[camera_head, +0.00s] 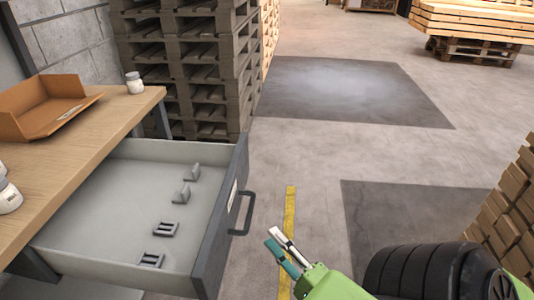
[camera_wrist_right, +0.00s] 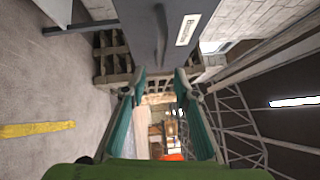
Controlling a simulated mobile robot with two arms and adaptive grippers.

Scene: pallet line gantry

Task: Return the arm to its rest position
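My right gripper (camera_head: 278,238) is over the floor at the lower middle of the head view, just to the right of the drawer handle (camera_head: 243,213) and apart from it. In the right wrist view my right gripper (camera_wrist_right: 160,84) has its two teal fingers spread, with nothing between them. My right arm's green and black parts fill the lower right of the head view. My left gripper is in neither view.
A grey drawer (camera_head: 240,170) is pulled out from the wooden table (camera_head: 60,165), with several small grey parts inside. A cardboard tray (camera_head: 45,105) and white bottles stand on the table. Stacked pallets (camera_head: 190,60) are behind. Stacked boxes (camera_head: 508,205) are at the right. Floor between is clear.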

